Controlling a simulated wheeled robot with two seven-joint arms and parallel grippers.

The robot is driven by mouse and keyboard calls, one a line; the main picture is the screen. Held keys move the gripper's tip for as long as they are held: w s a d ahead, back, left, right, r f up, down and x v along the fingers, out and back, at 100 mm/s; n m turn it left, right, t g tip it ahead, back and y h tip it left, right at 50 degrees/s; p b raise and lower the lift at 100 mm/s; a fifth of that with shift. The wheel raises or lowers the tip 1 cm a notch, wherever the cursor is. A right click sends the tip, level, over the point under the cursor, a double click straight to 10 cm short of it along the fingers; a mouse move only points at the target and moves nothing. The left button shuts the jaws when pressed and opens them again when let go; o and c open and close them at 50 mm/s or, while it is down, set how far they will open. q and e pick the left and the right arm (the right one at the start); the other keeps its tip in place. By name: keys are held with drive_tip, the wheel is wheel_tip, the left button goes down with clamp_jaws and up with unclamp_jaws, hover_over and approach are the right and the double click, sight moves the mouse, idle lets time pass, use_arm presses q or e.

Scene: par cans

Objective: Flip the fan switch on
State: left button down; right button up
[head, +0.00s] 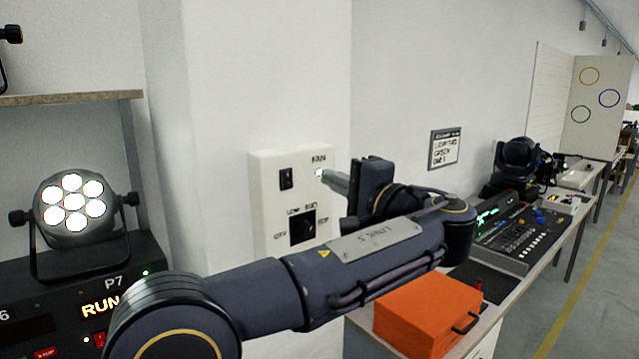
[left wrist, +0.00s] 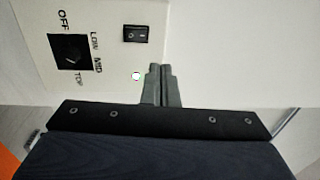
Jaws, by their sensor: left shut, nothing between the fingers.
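A white control box (head: 264,205) is fixed to the wall and also fills the upper left of the left wrist view (left wrist: 105,70). It carries a black rocker switch (head: 286,179), also in the left wrist view (left wrist: 138,34). Below the rocker is a black rotary knob (head: 302,229) with OFF, LOW, MID and TOP marks in the left wrist view (left wrist: 70,49). A small round light (left wrist: 136,76) shows white. My left gripper (head: 325,177) is shut and empty, its tips (left wrist: 157,70) by the box's right edge, beside the light. Contact cannot be told. My right gripper is out of view.
A lit par can (head: 74,204) stands on a black unit (head: 140,268) at left. An orange case (head: 428,312) and a control desk (head: 522,235) lie on the bench at right. A small sign (head: 445,148) hangs on the wall.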

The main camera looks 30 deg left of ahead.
use_arm(q)
drive_tip(key=v, duration=0.3)
drive_tip(key=shift+d+r, duration=0.2)
drive_tip(key=shift+r, duration=0.15)
drive_tip(key=s+a+f+m+g+h, duration=0.1)
drive_tip(key=s+a+f+h, duration=0.2)
drive_tip(key=a+f+h, duration=0.55)
drive_tip(key=s+a+f+g+h, duration=0.1)
drive_tip(key=s+f, duration=0.3)
drive_tip(key=f, duration=0.3)
drive_tip(key=s+a+f+g+h, duration=0.1)
drive_tip(key=s+f, duration=0.3)
drive_tip(key=f, duration=0.3)
drive_tip(key=s+d+f+n+t+h, duration=0.1)
drive_tip(key=s+d+f+n+h, duration=0.6)
drive_tip(key=s+d+f+h, duration=0.3)
drive_tip(key=s+d+f, duration=0.3)
drive_tip(key=s, duration=0.1)
drive_tip(key=shift+s+h, duration=0.35)
drive_tip(key=shift+s, duration=0.05)
drive_tip(key=shift+f, duration=0.1)
